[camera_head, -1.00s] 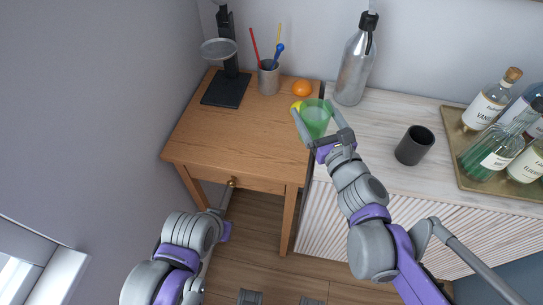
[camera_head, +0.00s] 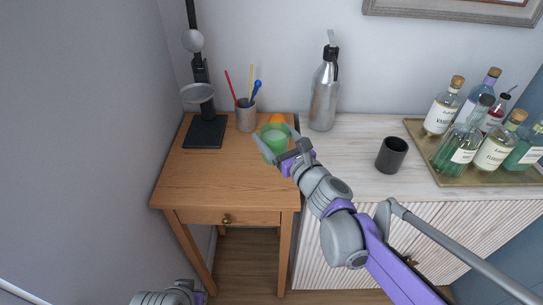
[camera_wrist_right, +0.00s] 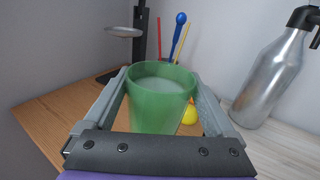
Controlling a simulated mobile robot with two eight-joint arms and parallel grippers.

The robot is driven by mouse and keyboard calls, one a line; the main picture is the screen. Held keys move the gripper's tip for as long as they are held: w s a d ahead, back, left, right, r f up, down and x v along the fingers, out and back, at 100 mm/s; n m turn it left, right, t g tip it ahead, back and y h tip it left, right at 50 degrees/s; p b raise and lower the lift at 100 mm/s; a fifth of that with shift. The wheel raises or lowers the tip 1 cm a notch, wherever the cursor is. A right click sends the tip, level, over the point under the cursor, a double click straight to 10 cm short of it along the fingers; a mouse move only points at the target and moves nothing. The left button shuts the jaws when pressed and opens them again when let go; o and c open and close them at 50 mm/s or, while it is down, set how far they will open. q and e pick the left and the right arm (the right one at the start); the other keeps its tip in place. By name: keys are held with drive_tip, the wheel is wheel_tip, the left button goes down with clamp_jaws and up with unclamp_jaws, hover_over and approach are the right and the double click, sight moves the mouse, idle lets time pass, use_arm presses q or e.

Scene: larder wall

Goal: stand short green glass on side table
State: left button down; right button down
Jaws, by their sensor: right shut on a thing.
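The short green glass (camera_head: 274,138) is between the fingers of my right gripper (camera_head: 270,145), which is shut on it. In the right wrist view the glass (camera_wrist_right: 160,98) stands upright between the two fingers, mouth up. In the head view it is over the right part of the wooden side table (camera_head: 215,178); I cannot tell whether its base touches the top. My left arm shows at the bottom left edge of the head view; its gripper cannot be made out.
A grey pen cup (camera_head: 246,118), an orange (camera_head: 277,119) and a black stand (camera_head: 205,130) are on the side table. A yellow fruit (camera_wrist_right: 189,115) is behind the glass. The sideboard holds a metal bottle (camera_head: 323,98), dark cup (camera_head: 391,155) and bottle tray (camera_head: 425,160). The table's front left is clear.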

wheel_tip(320, 180, down, 4)
drive_tip(key=shift+f+b, duration=0.1)
drive_tip(key=shift+b, duration=0.25)
drive_tip(key=shift+f+b, duration=0.45)
drive_tip(key=shift+f, duration=1.55)
drive_tip(key=shift+f, duration=0.1)
unclamp_jaws()
